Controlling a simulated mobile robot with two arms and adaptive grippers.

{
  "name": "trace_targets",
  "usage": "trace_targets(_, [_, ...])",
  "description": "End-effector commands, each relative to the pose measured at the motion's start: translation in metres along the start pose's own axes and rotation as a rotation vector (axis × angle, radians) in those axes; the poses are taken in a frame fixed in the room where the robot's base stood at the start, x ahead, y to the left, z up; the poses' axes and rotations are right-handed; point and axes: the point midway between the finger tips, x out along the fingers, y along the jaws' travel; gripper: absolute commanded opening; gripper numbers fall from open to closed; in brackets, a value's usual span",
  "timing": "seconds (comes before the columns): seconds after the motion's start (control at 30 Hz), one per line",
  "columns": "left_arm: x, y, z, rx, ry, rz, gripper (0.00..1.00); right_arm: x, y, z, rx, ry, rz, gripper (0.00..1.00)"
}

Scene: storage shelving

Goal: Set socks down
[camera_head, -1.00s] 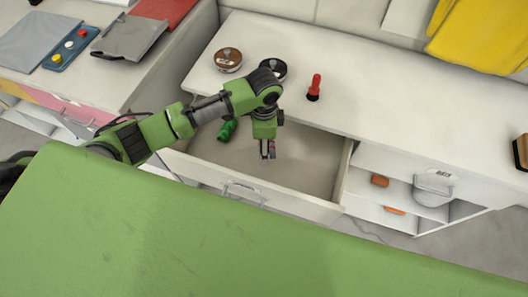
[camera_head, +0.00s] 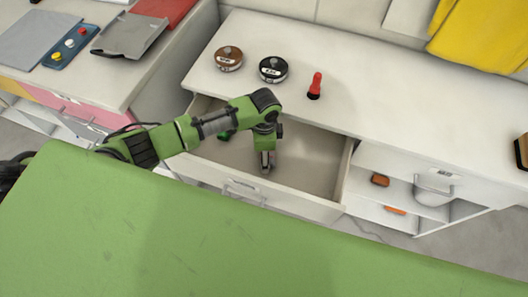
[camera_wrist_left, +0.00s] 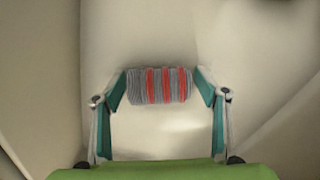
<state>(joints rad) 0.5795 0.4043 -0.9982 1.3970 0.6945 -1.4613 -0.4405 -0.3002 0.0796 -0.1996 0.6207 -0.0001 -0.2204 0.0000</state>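The rolled socks (camera_wrist_left: 160,86), grey with red stripes, sit between the fingertips of my left gripper (camera_wrist_left: 160,88) in the left wrist view. The fingers press on both ends of the roll. In the head view the left gripper (camera_head: 267,168) points down inside the open drawer (camera_head: 312,168). The socks can hardly be made out there. Whether they touch the drawer floor I cannot tell. My right gripper is in neither view.
A green object (camera_head: 224,135) lies in the drawer, partly behind my arm. On the counter (camera_head: 400,112) stand a brown round tin (camera_head: 228,59), a black round tin (camera_head: 273,69) and a red-handled stamp-like item (camera_head: 315,86). The drawer's right side is clear.

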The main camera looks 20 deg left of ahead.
Motion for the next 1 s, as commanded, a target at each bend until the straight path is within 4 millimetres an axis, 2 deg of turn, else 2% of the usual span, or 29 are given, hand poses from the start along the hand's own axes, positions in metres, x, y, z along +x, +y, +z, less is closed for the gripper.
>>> trace_targets(0.27, [-0.001, 0.000, 0.000, 0.000, 0.000, 0.000, 0.69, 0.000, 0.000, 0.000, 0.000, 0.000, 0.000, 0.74])
trace_targets(0.37, [-0.008, 0.000, 0.000, 0.000, 0.001, -0.001, 0.69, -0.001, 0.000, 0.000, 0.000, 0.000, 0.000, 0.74])
trace_targets(0.47, [-0.023, -0.001, -0.001, 0.000, 0.003, -0.001, 0.69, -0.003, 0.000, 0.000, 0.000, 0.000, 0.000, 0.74])
trace_targets(0.8, [-0.094, -0.001, -0.001, 0.001, 0.002, -0.003, 0.69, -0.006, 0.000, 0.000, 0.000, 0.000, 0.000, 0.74])
trace_targets(1.0, [-0.118, -0.001, -0.001, 0.000, 0.001, -0.001, 0.69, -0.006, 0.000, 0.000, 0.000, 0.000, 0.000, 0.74])
